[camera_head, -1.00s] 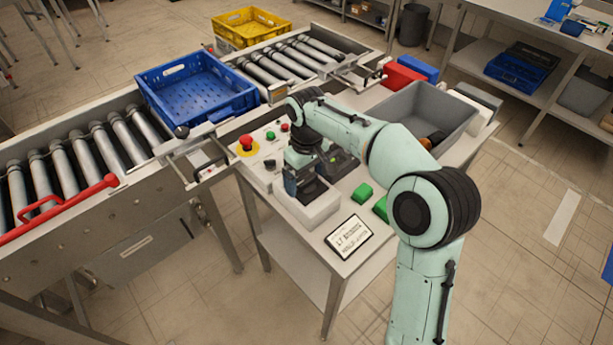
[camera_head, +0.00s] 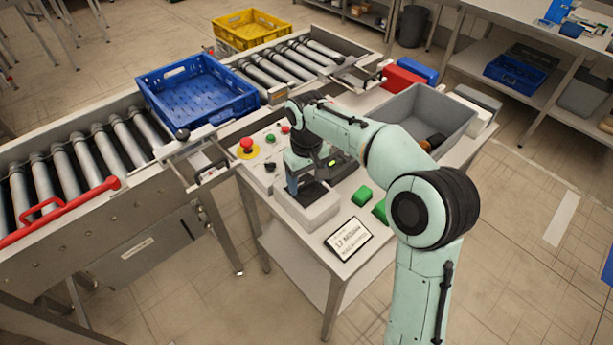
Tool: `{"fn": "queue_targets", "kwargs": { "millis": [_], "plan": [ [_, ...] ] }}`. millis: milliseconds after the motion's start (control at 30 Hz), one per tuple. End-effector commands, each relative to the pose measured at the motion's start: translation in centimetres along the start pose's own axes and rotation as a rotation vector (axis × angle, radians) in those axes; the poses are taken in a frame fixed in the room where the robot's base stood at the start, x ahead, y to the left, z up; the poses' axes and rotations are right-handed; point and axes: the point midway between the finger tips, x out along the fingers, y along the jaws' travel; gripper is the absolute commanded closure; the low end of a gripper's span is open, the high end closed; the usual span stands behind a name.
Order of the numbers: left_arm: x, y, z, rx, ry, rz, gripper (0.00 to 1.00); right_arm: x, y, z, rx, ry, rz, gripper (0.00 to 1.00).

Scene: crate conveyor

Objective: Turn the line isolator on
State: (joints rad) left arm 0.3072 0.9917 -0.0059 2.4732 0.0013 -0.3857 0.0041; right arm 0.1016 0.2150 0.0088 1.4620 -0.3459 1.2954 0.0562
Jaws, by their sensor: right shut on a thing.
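My right gripper (camera_head: 297,190) points down at a low pale grey box (camera_head: 322,213) at the near left of the workbench. It is shut on the line isolator's handle at this box. The handle is mostly hidden by the gripper, so its exact angle cannot be told. A dark patch shows on top of the box beside the fingers. Left of the gripper is a control panel (camera_head: 257,178) with a red mushroom button (camera_head: 246,144) on yellow, a black knob (camera_head: 270,167), and small green and red buttons. My left gripper is not in view.
A blue crate (camera_head: 215,112) sits on the roller conveyor, left of the bench. A grey bin (camera_head: 405,100), green blocks (camera_head: 362,194) and a framed sign (camera_head: 349,236) are on the bench close to my arm. A red bar (camera_head: 75,203) lies along the conveyor's near side.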

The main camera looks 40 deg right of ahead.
Motion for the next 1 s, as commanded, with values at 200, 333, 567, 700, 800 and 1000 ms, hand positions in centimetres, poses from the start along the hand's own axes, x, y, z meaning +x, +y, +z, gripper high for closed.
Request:
{"fn": "queue_targets", "kwargs": {
  "millis": [200, 333, 567, 700, 800, 1000],
  "plan": [
    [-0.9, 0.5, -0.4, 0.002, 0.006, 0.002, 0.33, -0.2, 0.0, 0.0, 0.199, 0.001, 0.0, 0.6],
    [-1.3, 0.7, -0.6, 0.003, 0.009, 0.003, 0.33, -0.2, 0.0, 0.0, 0.324, 0.001, 0.0, 0.6],
    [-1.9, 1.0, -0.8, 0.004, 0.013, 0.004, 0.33, -0.2, 0.0, 0.0, 0.541, 0.0, 0.0, 0.6],
    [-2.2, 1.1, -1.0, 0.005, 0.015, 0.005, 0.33, -0.2, 0.0, -0.1, 0.674, 0.001, 0.0, 0.6],
    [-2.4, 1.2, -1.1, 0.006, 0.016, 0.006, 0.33, -0.1, 0.0, -0.1, 0.77, 0.001, 0.0, 0.6],
    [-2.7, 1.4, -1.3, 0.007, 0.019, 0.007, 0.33, -0.1, 0.0, 0.0, 0.957, 0.0, 0.0, 0.6]
  ]
}}
